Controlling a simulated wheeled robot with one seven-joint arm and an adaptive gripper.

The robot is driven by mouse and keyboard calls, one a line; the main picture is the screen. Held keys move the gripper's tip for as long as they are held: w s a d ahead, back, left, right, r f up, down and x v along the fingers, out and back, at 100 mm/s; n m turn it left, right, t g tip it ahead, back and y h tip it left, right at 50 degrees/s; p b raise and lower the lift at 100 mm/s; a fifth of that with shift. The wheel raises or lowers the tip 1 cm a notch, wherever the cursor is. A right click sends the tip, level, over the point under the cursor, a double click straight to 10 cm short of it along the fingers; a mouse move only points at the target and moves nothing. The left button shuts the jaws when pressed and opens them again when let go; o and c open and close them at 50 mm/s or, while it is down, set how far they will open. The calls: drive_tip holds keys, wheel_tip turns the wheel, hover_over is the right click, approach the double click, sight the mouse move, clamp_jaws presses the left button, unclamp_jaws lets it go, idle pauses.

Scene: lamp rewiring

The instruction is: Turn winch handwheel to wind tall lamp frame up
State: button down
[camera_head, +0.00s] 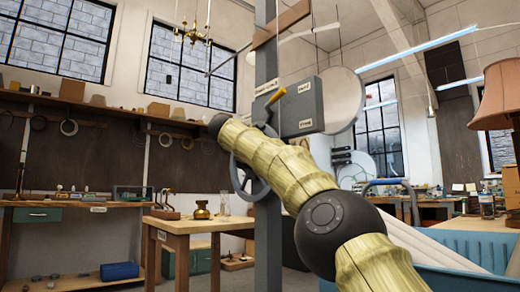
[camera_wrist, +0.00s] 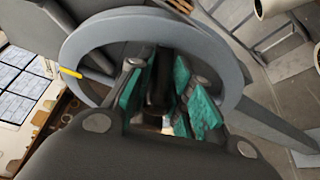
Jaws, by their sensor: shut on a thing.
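The winch handwheel (camera_head: 236,176) is a grey ring on the grey post (camera_head: 268,245), partly hidden behind my arm in the head view. Its rim (camera_wrist: 222,45) arches across the top of the wrist view. My gripper (camera_wrist: 158,88) has teal finger pads on either side of a dark handle part (camera_wrist: 158,82) of the wheel, and is shut on it. The head view does not show my gripper. A grey winch box (camera_head: 302,107) with small labels and a yellow-tipped lever (camera_head: 277,97) sits above the wheel. I cannot clearly identify the tall lamp frame.
A pale round disc (camera_head: 345,98) shows behind the box. A brass chandelier (camera_head: 194,33) hangs upper left. A wooden table (camera_head: 200,225) stands left of the post. A blue bin (camera_head: 455,276) with pale tubes and a lamp with a brown shade (camera_head: 497,95) are at right.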

drive_tip(key=shift+f, duration=0.35)
drive_tip(key=c, duration=1.3)
unclamp_jaws()
drive_tip(key=shift+w, duration=0.1)
drive_tip(key=shift+r, duration=0.2)
drive_tip(key=shift+s+a, duration=0.15)
drive_tip(key=shift+s, duration=0.2)
drive_tip(key=v, duration=1.1)
drive_tip(key=shift+s, duration=0.15)
